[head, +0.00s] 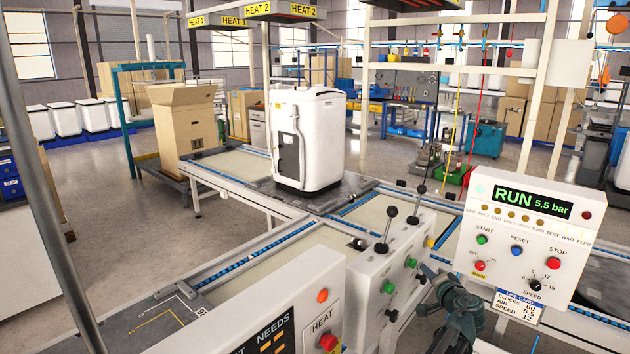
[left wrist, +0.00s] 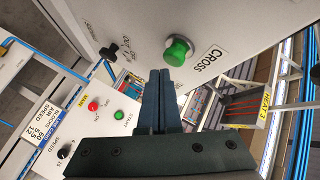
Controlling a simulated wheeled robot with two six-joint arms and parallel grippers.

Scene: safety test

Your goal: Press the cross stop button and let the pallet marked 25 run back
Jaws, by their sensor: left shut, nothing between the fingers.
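In the left wrist view a green button (left wrist: 178,50) sits on a white panel beside the label CROSS. My left gripper (left wrist: 160,73) is shut and empty, its fingertips near that button; whether they touch it I cannot tell. In the head view my left gripper (head: 434,274) is beside the right end of the white lever box (head: 372,292), which carries two green buttons, black knobs and two levers. A dark pallet (head: 345,193) bears a white tub-like machine (head: 307,138). Another dark pallet (head: 150,325) lies at lower left; its mark is not clearly legible. My right gripper is not in view.
A control panel (head: 520,240) reading RUN 5.5 bar stands at right, with a red STOP button (head: 553,264). A HEAT panel (head: 295,315) is in the front. A cardboard box (head: 185,125) stands at the back left.

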